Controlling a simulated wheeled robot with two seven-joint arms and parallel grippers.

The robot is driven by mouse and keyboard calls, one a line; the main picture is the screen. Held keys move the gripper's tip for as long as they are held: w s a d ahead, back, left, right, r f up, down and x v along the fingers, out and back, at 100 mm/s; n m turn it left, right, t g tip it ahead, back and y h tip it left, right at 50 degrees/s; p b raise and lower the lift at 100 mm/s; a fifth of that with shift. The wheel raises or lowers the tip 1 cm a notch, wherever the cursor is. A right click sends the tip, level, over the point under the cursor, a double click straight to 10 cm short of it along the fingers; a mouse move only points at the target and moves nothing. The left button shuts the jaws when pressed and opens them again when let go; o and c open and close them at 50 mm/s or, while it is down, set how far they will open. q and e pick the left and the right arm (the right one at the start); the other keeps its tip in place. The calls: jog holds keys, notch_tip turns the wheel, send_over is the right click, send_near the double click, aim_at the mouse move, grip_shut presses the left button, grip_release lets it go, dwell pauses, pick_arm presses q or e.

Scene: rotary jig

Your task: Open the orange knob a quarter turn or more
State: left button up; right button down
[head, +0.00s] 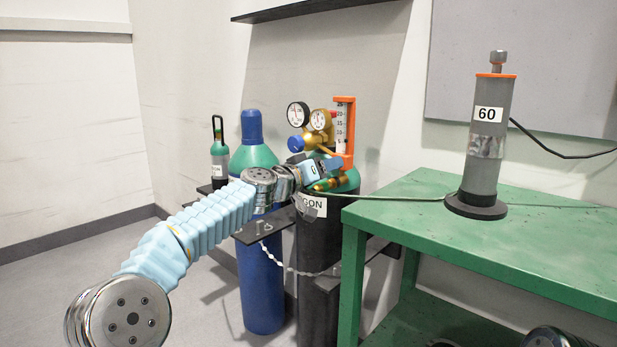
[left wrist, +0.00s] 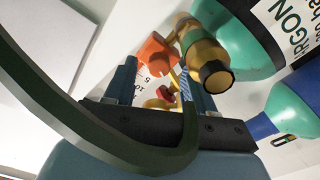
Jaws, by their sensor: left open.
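A small orange-red knob (left wrist: 164,93) shows between my left fingers in the left wrist view, below the orange flowmeter body. I cannot pick the knob out in the head view, where my gripper covers that area. The orange flowmeter (head: 346,125) with its clear scaled tube stands upright beside the brass regulator (head: 328,143), on top of the argon cylinder (head: 318,250). My left gripper (head: 328,170) is open at the flowmeter's base. Its two blue fingers (left wrist: 163,82) lie either side of the knob; I cannot tell whether they touch it. My right gripper is out of view.
Two round gauges (head: 298,114) and a blue knob (head: 296,144) sit beside the flowmeter. A blue cylinder (head: 262,270) stands left. The green bench (head: 560,240) at right bears a grey column labelled 60 (head: 486,140). A dark curved bar (left wrist: 75,115) crosses the wrist view.

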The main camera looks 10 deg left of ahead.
pick_arm(q)
jog(key=b+v, duration=0.5)
jog(key=v, duration=0.7)
jog(key=shift+s+b, duration=0.25)
jog(key=shift+b, duration=0.05)
jog(key=shift+a, duration=0.15)
